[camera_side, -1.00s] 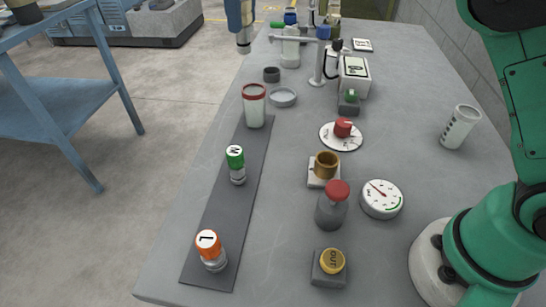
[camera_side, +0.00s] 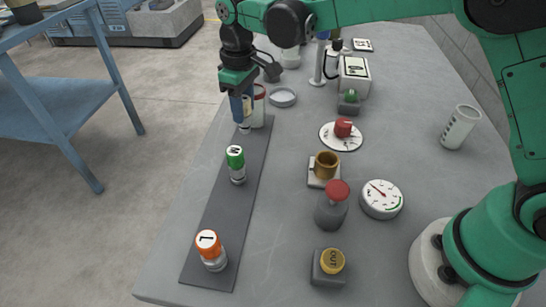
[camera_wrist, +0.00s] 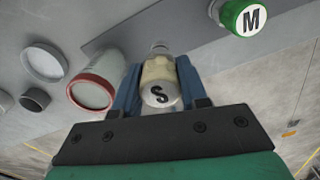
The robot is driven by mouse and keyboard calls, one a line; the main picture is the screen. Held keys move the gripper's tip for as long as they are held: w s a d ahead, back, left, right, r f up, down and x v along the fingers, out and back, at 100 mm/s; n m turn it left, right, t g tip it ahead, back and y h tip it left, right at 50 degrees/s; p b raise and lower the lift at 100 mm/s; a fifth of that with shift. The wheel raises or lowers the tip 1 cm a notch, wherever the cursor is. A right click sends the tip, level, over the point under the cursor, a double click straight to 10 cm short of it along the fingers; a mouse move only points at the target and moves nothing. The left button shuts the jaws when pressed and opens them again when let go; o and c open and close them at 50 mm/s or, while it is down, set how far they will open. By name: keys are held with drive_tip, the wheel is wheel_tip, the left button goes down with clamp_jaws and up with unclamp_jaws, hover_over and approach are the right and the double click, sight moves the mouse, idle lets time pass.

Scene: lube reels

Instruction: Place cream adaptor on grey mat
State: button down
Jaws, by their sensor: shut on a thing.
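The cream adaptor (camera_wrist: 158,82), with a white face marked S, is held between the blue fingers of my gripper (camera_wrist: 158,90). In the side view the adaptor (camera_side: 245,127) shows below the fingertips (camera_side: 242,108), at the far end of the grey mat (camera_side: 213,212). The mat also shows in the wrist view (camera_wrist: 125,28). I cannot tell whether the adaptor touches the mat. The green-capped adaptor marked M (camera_side: 236,164) and the orange-capped one marked L (camera_side: 211,249) stand on the mat.
A red-rimmed jar (camera_side: 260,106) stands close beside my gripper. A shallow grey dish (camera_side: 283,98) lies behind it. The mat between the M and L adaptors is clear.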

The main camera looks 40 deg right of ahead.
sight(245, 130)
drive_tip(key=shift+f, duration=2.2)
drive_tip(key=shift+c, duration=2.4)
unclamp_jaws()
drive_tip(key=shift+f, duration=0.15)
